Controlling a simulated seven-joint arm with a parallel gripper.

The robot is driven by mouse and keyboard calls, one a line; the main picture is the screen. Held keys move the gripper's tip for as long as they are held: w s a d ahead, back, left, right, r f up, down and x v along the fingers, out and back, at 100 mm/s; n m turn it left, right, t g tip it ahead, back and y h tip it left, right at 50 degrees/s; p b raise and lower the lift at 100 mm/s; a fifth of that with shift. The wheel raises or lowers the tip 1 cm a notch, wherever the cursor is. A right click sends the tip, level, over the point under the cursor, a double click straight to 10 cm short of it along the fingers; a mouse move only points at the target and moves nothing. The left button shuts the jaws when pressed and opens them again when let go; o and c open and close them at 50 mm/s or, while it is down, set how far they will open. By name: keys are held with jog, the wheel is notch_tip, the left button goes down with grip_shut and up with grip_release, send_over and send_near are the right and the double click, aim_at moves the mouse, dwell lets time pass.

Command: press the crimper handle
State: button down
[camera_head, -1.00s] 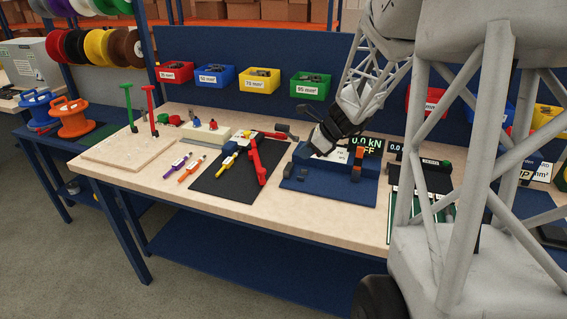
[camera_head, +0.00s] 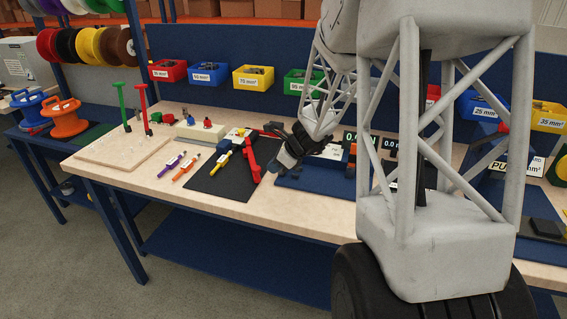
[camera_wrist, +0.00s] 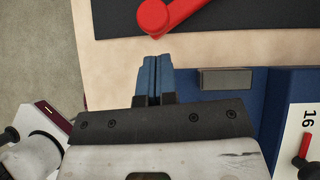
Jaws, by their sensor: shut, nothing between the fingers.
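The crimper's red handle (camera_head: 251,158) lies on the right part of a black mat (camera_head: 207,185) on the bench. In the wrist view the rounded end of the red handle (camera_wrist: 153,16) is at the top, just ahead of my fingertips. My gripper (camera_head: 274,168) is just right of the handle, near the mat's right edge. Its blue fingers (camera_wrist: 153,75) are together with nothing between them. A gap shows between fingertips and handle in the wrist view; I cannot tell the height difference.
A blue fixture (camera_head: 310,183) stands right of the handle, partly hidden by my arm; its grey block (camera_wrist: 226,78) is right of my fingers. A yellow tool (camera_head: 223,161), a purple marker (camera_head: 170,161) and an orange marker (camera_head: 186,168) lie to the left. Coloured bins hang behind.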

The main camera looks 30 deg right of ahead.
aim_at(259, 170)
jog(key=shift+w+a+f, duration=0.2)
jog(key=shift+w+a, duration=0.5)
jog(key=shift+a, duration=0.15)
jog(key=shift+a, duration=0.2)
jog(key=shift+w+a+m, duration=0.1)
jog(key=shift+a+m, duration=0.2)
jog(key=shift+a, duration=0.4)
jog(key=w+a+m+h, duration=0.1)
jog(key=a, duration=0.2)
jog(key=w+a+m+t+h, duration=0.1)
jog(key=w+a+m, duration=0.1)
jog(key=a, duration=0.2)
jog(key=w+a+m+t+h, duration=0.1)
jog(key=a+m, duration=0.1)
jog(key=a, duration=0.1)
jog(key=shift+w+a, duration=0.2)
jog(key=shift+a, duration=0.15)
jog(key=shift+w+a, duration=0.85)
jog(key=shift+a, duration=0.2)
jog(key=shift+w+a, duration=0.1)
jog(key=shift+s, duration=0.2)
